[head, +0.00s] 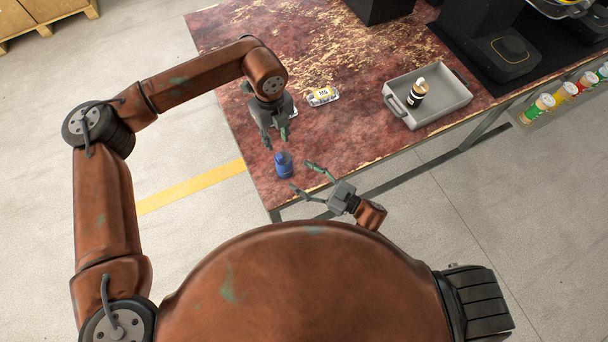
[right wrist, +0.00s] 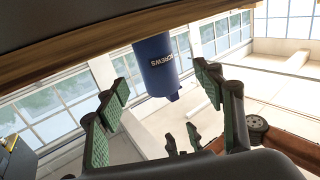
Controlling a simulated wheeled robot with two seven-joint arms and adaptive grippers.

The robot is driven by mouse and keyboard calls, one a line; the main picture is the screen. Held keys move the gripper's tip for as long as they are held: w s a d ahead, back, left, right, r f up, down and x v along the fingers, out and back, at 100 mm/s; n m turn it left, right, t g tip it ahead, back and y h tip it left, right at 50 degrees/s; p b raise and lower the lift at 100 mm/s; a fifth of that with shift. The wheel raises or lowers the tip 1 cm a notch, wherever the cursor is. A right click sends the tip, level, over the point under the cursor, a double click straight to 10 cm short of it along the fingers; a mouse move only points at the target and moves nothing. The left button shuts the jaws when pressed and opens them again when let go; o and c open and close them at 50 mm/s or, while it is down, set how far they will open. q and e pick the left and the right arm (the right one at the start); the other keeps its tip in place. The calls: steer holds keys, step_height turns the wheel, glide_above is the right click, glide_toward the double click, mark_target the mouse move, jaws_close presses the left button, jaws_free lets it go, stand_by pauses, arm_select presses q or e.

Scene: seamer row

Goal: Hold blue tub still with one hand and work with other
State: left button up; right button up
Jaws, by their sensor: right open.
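The blue tub (head: 284,165) stands near the front edge of the table. In the right wrist view the tub (right wrist: 156,65) appears inverted, with the word SCREWS on it. My right gripper (head: 300,177) is open and empty. Its spread fingers point at the tub from the front right, and the tub stands beyond their tips. My left gripper (head: 276,143) points down just behind the tub in the head view, fingers apart with nothing between them. Its fingers (right wrist: 182,142) also show in the right wrist view, apart from the tub.
On the worn red table (head: 235,60) a small yellow-and-white packet (head: 322,96) lies behind the tub. A grey tray (head: 447,104) with a dark, white-capped bottle (head: 417,92) stands to the right. Black machines (head: 497,50) stand at the back right. Several coloured jars (head: 540,107) line a shelf at far right.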

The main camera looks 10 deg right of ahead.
mark_target(291, 168)
steer(key=shift+w+a, duration=0.1)
steer(key=shift+w, duration=0.25)
steer(key=x, duration=0.7)
steer(key=shift+w+a, duration=0.1)
steer(key=shift+c, duration=0.3)
